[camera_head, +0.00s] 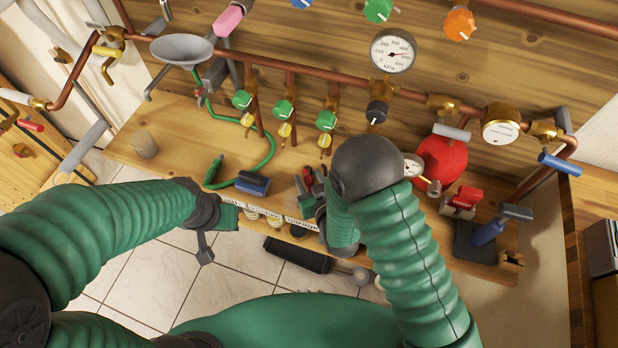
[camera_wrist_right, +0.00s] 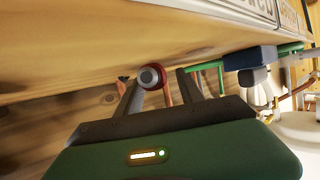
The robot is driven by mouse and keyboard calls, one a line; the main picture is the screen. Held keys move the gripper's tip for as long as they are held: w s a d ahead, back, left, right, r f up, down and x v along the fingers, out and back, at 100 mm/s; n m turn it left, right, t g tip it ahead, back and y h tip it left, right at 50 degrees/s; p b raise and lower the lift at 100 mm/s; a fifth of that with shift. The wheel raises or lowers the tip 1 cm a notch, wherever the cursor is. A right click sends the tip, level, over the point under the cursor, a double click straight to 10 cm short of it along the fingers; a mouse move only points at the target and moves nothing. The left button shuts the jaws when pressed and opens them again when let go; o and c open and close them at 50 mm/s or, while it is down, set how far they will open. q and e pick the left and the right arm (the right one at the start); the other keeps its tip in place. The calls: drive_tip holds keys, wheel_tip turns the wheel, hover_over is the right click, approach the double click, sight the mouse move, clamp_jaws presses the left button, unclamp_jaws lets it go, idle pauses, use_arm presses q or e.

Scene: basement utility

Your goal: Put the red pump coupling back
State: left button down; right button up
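A red-rimmed round piece with a grey centre (camera_wrist_right: 151,76), which looks like the red pump coupling, is in the right wrist view between the finger tips, nearer the left finger. My right gripper (camera_wrist_right: 160,84) has its fingers apart, with a gap to the piece's right. In the head view a bit of red (camera_head: 308,177) shows by my right gripper (camera_head: 313,188) at the bench's front edge; my arm hides much of it.
The wooden bench (camera_head: 180,118) holds a blue block (camera_head: 252,183), a green hose (camera_head: 267,150), a cup (camera_head: 144,144) and, at right, a red tank (camera_head: 442,158) and a red-topped block (camera_head: 463,199). Pipes with green-handled valves (camera_head: 284,108) and gauges (camera_head: 393,50) run along the back wall.

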drive_tip(key=shift+d+f, duration=0.1)
drive_tip(key=v, duration=0.9)
drive_tip(key=shift+s, duration=0.15)
drive_tip(key=p, duration=0.2)
drive_tip(key=s+r+p, duration=0.1)
drive_tip(key=p, duration=0.1)
drive_tip(key=shift+s+d+r+p, duration=0.25)
drive_tip(key=shift+r+p, duration=0.05)
drive_tip(key=shift+r, duration=0.05)
drive_tip(key=shift+s+d+f+p, duration=0.1)
drive_tip(key=shift+s+d+p, duration=0.05)
drive_tip(key=shift+s+p, duration=0.2)
drive_tip(key=shift+f, duration=0.1)
